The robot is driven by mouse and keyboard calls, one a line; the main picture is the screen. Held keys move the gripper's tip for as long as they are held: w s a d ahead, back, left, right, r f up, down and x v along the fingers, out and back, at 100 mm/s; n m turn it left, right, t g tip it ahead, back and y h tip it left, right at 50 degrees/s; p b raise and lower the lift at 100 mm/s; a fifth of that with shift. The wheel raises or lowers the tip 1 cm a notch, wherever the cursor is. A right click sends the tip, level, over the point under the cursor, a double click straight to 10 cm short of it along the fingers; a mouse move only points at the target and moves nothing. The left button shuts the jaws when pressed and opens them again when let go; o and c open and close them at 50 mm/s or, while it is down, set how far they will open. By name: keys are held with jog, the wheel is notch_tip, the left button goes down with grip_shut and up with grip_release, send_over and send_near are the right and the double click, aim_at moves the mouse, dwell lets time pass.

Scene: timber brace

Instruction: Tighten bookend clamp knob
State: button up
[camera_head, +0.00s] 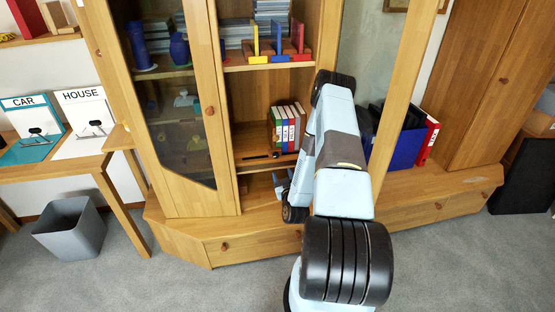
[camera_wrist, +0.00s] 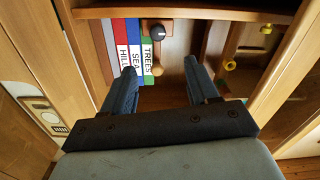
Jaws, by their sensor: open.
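In the wrist view, my gripper (camera_wrist: 159,72) is open. Its two blue-grey fingers point into the shelf bay, well apart, with nothing gripped. A brown wooden piece with a round knob-like part (camera_wrist: 157,29) stands beside the books, beyond the fingertips. I cannot tell for sure which is the clamp knob. Upright books (camera_wrist: 133,50), labelled TREES, SEA and HILL, show between and beyond the fingers. The books also show in the head view (camera_head: 286,127), where my arm hides most of the gripper.
The wooden cabinet (camera_head: 190,190) closely frames the bay; its glass door (camera_head: 168,95) is at left. Coloured bookends (camera_head: 277,45) stand on the shelf above. Blue and red binders (camera_head: 427,140) are right of my arm.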

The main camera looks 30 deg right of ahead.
aim_at(276, 156)
jog(key=x, duration=1.3)
jog(key=shift+d+f, duration=0.2)
jog(key=shift+d, duration=0.05)
jog(key=shift+c, duration=0.2)
